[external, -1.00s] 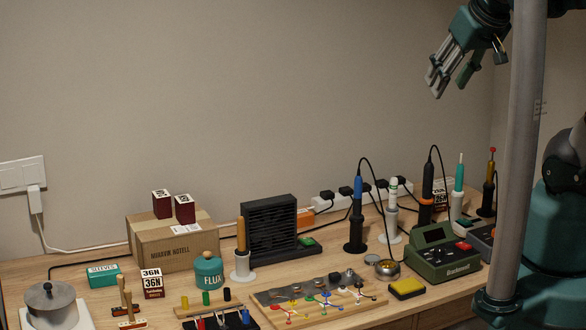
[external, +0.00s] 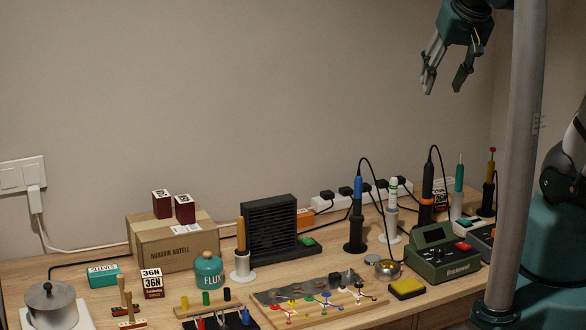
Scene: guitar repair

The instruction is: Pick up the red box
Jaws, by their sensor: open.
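Several small dark red boxes with white labels show in the external view. One red box (external: 161,207) and a second red box (external: 184,212) stand side by side on top of a cardboard carton (external: 190,250) at the left. A third red box (external: 152,285) with large "36N" lettering stands on the table in front of the carton. Another similar red-and-white box (external: 441,192) is partly hidden behind the tools at the right. My gripper (external: 443,88) is open and empty, high at the upper right, well above the table and far from the left boxes.
The wooden table (external: 340,270) is crowded. A black fan unit (external: 270,230), soldering irons in stands (external: 356,225), a green station (external: 443,256) and a teal flux jar (external: 208,272) stand on it. A grey pole (external: 513,170) rises near my arm. The air above the table is free.

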